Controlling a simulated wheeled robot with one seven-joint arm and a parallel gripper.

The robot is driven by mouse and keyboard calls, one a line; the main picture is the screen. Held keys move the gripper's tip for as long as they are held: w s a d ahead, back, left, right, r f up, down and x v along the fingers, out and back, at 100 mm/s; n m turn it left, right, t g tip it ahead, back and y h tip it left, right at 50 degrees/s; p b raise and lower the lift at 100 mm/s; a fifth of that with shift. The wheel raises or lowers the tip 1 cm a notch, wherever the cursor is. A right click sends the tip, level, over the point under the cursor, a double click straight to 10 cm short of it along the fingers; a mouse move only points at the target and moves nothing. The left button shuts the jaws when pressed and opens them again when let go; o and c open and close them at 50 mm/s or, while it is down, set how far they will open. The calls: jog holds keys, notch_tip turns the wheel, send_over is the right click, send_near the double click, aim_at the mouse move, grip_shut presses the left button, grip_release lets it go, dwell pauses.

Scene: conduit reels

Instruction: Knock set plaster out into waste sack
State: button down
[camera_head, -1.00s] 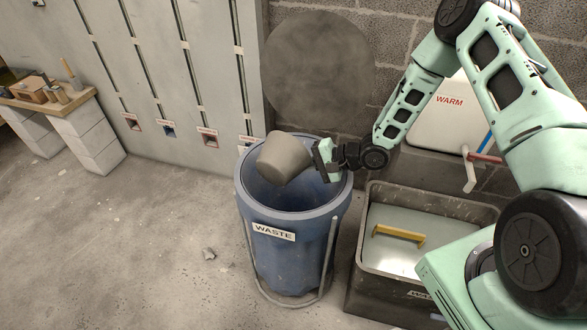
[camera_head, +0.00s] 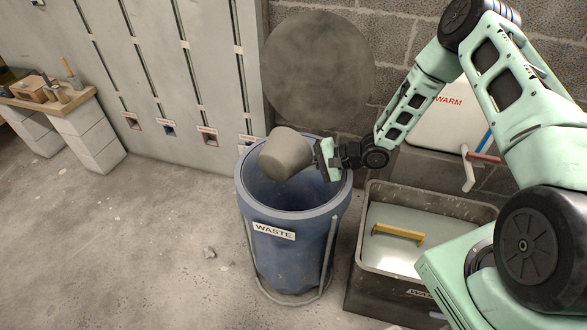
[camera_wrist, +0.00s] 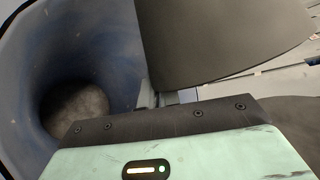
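A grey bucket (camera_head: 285,153) is held over the mouth of the blue sack marked WASTE (camera_head: 295,240), which stands in a metal frame. The bucket is tipped well over, its wider end toward the lower left. My gripper (camera_head: 318,160) is at the bucket's right side and appears shut on its wall. In the wrist view the bucket (camera_wrist: 215,40) fills the upper right, against the gripper (camera_wrist: 160,97). The sack's inside (camera_wrist: 105,35) shows at left, with a grey round patch (camera_wrist: 78,108) at its bottom. The inside of the bucket is hidden.
A dark trough (camera_head: 365,260) with pale liquid and a yellow-handled tool (camera_head: 398,234) stands right of the sack. A white tank marked WARM (camera_head: 435,110) is on the wall. A bench (camera_head: 65,105) with tools is at far left. The floor at left is mostly clear.

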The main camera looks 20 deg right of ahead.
jog(key=shift+w+d+m+g+y+b, duration=0.15)
jog(key=shift+m+g+y+b, duration=0.15)
jog(key=shift+m+y, duration=0.75)
dwell(1.2)
jog(key=shift+r+m+y, duration=0.35)
jog(key=shift+r+m, duration=0.1)
jog(key=shift+r, duration=0.1)
jog(key=n+h, duration=0.1)
jog(key=f+n+h, duration=0.1)
jog(key=shift+a+n+p, duration=0.2)
jog(key=shift+n+p, duration=0.1)
jog(key=shift+p, duration=0.05)
dwell(0.3)
